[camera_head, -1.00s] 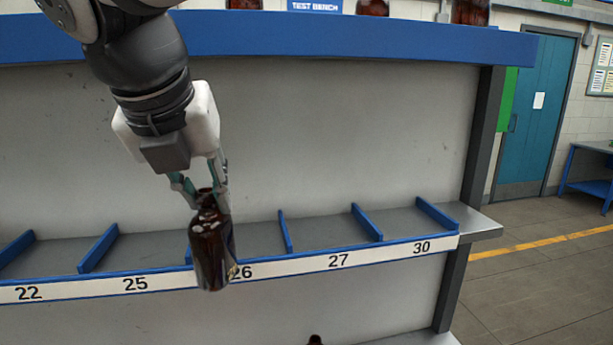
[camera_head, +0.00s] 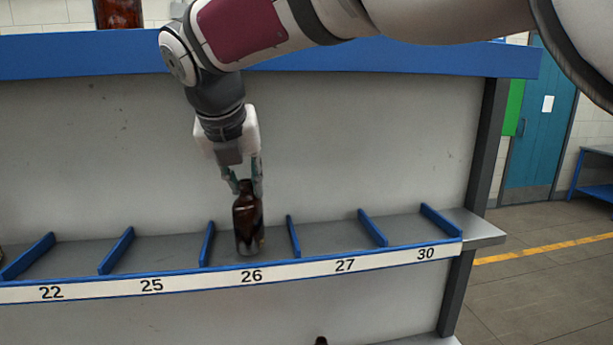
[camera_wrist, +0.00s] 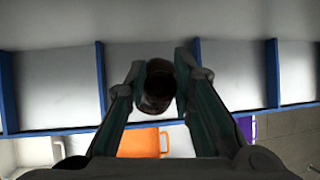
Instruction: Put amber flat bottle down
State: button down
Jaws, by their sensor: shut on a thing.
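The amber flat bottle (camera_head: 248,222) is upright in the compartment above label 26 on the grey shelf (camera_head: 330,236). My gripper (camera_head: 244,182) reaches down from above and is shut on the bottle's neck. In the head view its base appears at shelf level, but I cannot tell for sure whether it touches. In the wrist view the bottle (camera_wrist: 158,84) shows from above as a dark round top between my two fingers (camera_wrist: 155,92). Its lower part is hidden there.
Blue dividers (camera_head: 293,236) stand on both sides of the bottle. The neighbouring compartments 25 and 27 look empty. A blue upper shelf edge (camera_head: 390,62) runs above, with an amber bottle (camera_head: 119,14) on it. Another bottle top (camera_head: 320,341) shows below.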

jog(key=c, duration=1.4)
grip_release()
jog(key=shift+f, duration=0.1)
jog(key=shift+o, duration=0.2)
